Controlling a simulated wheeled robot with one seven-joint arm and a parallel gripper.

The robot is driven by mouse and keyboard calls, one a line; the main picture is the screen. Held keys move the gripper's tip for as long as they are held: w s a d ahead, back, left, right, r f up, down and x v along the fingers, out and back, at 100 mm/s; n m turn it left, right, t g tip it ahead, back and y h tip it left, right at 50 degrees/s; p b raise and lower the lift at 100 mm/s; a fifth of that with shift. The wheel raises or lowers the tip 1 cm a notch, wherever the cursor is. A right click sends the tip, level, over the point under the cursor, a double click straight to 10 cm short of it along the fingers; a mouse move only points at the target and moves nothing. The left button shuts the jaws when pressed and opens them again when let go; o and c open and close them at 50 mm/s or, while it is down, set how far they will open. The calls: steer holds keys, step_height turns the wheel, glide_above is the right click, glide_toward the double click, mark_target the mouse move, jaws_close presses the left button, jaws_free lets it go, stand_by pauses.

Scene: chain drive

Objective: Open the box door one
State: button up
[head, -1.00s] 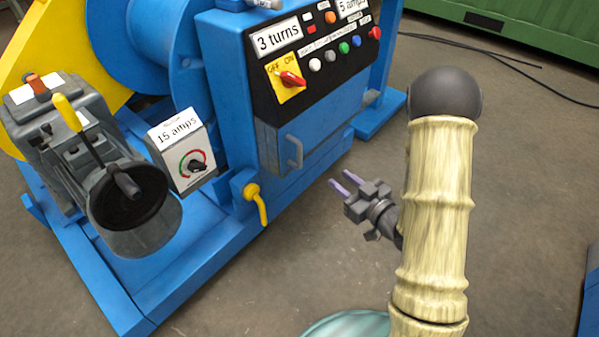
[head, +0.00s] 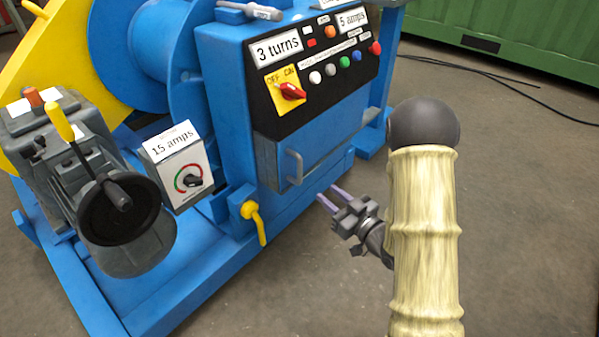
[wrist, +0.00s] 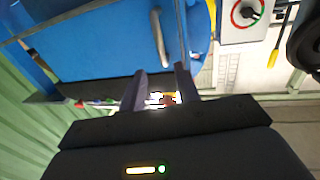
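The box door (head: 310,150) is a blue panel on the front of the blue machine, below the black control panel, and it looks closed. Its grey bar handle (head: 293,168) stands out near the door's left side. My gripper (head: 327,195) is in front of the machine, below and right of the handle. Its two fingers are apart with nothing between them, and it appears not to touch the handle.
A yellow lever (head: 254,220) sticks out left of the door. A 15 amps dial box (head: 182,165) and a black handwheel (head: 118,207) are further left. The control panel (head: 318,65) with a red switch is above.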

mark_target(301, 171)
steer(key=b+x, duration=0.4)
steer(key=x, duration=0.9)
jaws_close()
